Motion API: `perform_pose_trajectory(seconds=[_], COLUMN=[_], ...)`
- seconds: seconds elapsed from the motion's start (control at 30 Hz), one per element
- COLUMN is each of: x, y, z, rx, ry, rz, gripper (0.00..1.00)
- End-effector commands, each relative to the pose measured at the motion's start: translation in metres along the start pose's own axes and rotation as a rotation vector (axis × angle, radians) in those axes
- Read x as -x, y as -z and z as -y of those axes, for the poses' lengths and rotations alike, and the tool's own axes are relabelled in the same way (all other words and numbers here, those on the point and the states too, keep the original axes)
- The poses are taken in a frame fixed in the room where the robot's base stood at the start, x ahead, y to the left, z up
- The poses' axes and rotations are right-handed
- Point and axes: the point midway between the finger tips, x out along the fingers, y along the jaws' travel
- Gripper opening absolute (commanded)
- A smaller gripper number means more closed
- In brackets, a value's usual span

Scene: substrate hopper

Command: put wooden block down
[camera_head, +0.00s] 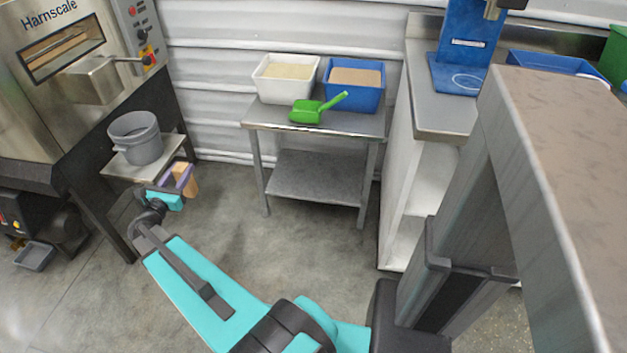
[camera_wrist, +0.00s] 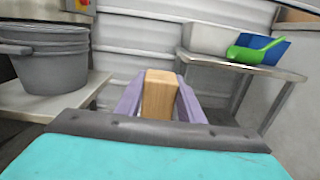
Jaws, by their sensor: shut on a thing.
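The wooden block (camera_wrist: 159,94) is light brown and upright between the purple fingers of my gripper (camera_wrist: 160,100) in the wrist view. My gripper is shut on it. In the head view the block (camera_head: 189,179) shows at the end of my arm, beside my gripper (camera_head: 179,180). The block appears in front of the right side of the small metal stand (camera_head: 143,167) that bears a grey bucket (camera_head: 135,138). I cannot tell whether the block touches any surface.
A metal table (camera_head: 318,118) at the back holds a white bin (camera_head: 284,78), a blue bin (camera_head: 353,86) and a green scoop (camera_head: 317,107). A large steel machine (camera_head: 60,90) stands at left. A counter (camera_head: 440,110) stands at right. The floor (camera_head: 225,215) between is clear.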

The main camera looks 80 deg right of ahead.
Motion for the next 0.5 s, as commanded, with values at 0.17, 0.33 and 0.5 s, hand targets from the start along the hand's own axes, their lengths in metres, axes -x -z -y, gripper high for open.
perform_pose_trajectory(seconds=[0.17, 0.33, 0.5], x=[-0.045, -0.082, -0.117], y=[0.045, 0.08, 0.115], z=[0.039, 0.078, 0.121], rx=[0.004, 0.006, 0.007], ry=[0.064, 0.12, 0.178], rz=[-0.002, -0.005, -0.008], gripper=[0.0, 0.0, 0.0])
